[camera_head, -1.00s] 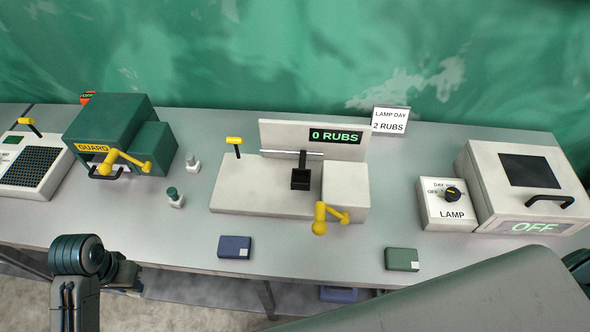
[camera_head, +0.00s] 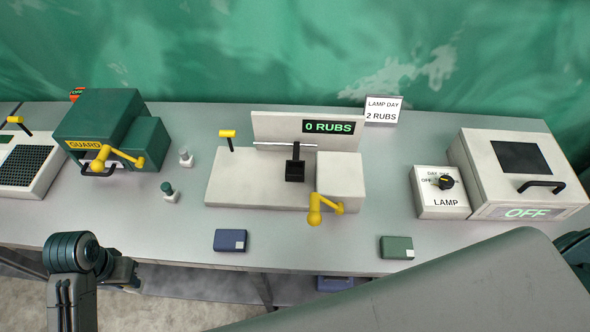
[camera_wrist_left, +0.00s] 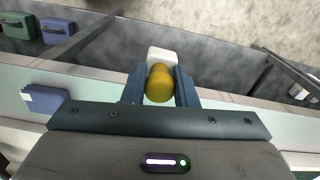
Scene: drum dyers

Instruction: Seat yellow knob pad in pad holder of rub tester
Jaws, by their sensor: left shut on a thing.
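The rub tester (camera_head: 235,192) stands mid-table, a pale machine with a "0 RUBS" display and a yellow crank. Its pad holder (camera_head: 294,173) is a small black block on an arm below the display. In the left wrist view, the yellow knob pad (camera_wrist_left: 161,82) has a rounded yellow knob and a white pad body beyond it. My left gripper (camera_wrist_left: 160,88) is shut on the knob between its two blue-grey fingers. In the head view, my left arm is at the lower left, clear of the tester, and the pad cannot be made out. My right gripper is not in view.
Two other pads, one pale-knobbed (camera_head: 186,157) and one green-knobbed (camera_head: 168,190), stand left of the tester. A green guard machine (camera_head: 108,125) is farther left. Blue (camera_head: 230,241) and green (camera_head: 396,247) blocks lie near the front edge. A lamp box (camera_head: 440,197) stands right.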

